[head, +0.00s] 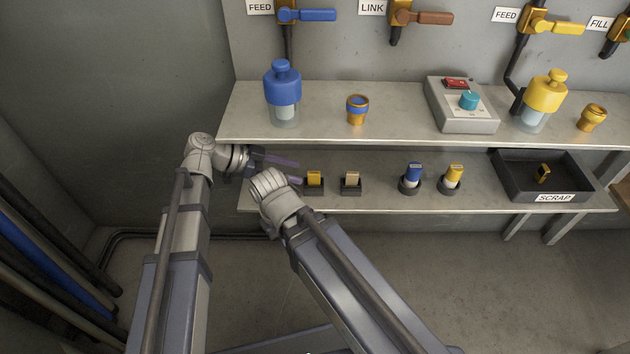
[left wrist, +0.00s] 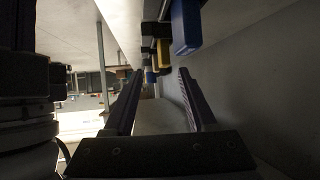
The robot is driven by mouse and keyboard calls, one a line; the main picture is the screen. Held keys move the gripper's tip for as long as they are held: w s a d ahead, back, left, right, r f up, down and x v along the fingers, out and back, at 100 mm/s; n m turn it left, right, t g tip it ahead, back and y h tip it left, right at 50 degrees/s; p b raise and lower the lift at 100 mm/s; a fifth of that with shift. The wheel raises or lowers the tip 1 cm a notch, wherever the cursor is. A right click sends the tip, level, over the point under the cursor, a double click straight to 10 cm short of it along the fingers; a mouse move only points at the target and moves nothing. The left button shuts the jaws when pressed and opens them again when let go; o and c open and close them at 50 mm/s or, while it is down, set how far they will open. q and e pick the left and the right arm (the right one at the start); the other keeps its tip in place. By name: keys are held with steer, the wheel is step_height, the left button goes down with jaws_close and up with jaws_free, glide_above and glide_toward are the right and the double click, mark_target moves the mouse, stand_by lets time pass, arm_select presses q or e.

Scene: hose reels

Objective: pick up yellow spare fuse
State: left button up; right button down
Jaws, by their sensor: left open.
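The yellow spare fuse (head: 314,177) stands in a small dark holder on the lower shelf. In the left wrist view a yellow block (left wrist: 163,52), likely this fuse, shows beyond a nearer blue block (left wrist: 185,27). My left gripper (head: 298,171) is open just left of the yellow fuse in the head view, its purple fingers pointing right along the shelf. In the left wrist view both fingers (left wrist: 158,97) are spread with nothing between them. The blocks there lie above the gap, beside the right finger. The nearer blue block cannot be made out in the head view.
Right of the yellow fuse stand a tan fuse (head: 351,178), a blue-topped piece (head: 413,175) and a yellow-topped piece (head: 454,174). A dark scrap tray (head: 515,182) holds a yellow-and-black piece. The upper shelf (head: 320,128) overhangs the row. A grey arm link (head: 330,265) stands in front.

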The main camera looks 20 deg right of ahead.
mark_target(309, 174)
arm_select(q)
steer(key=shift+w+b+x, duration=0.15)
steer(key=shift+b+x, duration=0.4)
steer(key=shift+x, duration=0.6)
steer(key=shift+w+b+x, duration=0.1)
steer(key=shift+b+x, duration=0.4)
steer(key=shift+x, duration=0.65)
steer(key=shift+d+f, duration=0.2)
steer(key=shift+d, duration=0.25)
steer(key=shift+c, duration=0.2)
jaws_close()
